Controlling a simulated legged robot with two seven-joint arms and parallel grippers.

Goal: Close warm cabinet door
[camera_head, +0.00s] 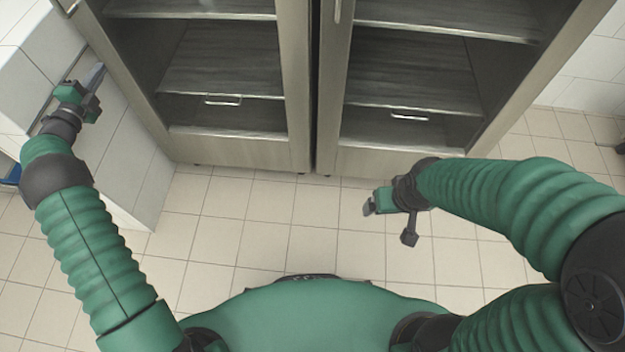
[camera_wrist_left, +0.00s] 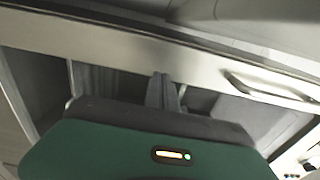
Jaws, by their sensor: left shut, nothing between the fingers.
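Two tall grey-brown cabinets stand side by side in the head view, a left cabinet (camera_head: 230,150) and a right cabinet (camera_head: 400,163). Shelves show in both. I cannot tell which is the warm cabinet or how far its door stands open. My left gripper (camera_head: 95,76) is at the far left, near the left cabinet's side and a white tiled block. In the left wrist view its fingers (camera_wrist_left: 160,92) are together and empty, in front of a pale frame (camera_wrist_left: 130,48) with a metal bar handle (camera_wrist_left: 270,92). Contact is unclear. My right gripper (camera_head: 369,208) hangs before the right cabinet, its jaw gap unclear.
The white tiled block (camera_head: 130,160) stands at the left, beside my left arm. The beige tiled floor (camera_head: 240,235) is clear in front of the cabinets. A white tiled wall (camera_head: 590,75) is at the right. A handle (camera_head: 337,10) shows at the right cabinet's upper left edge.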

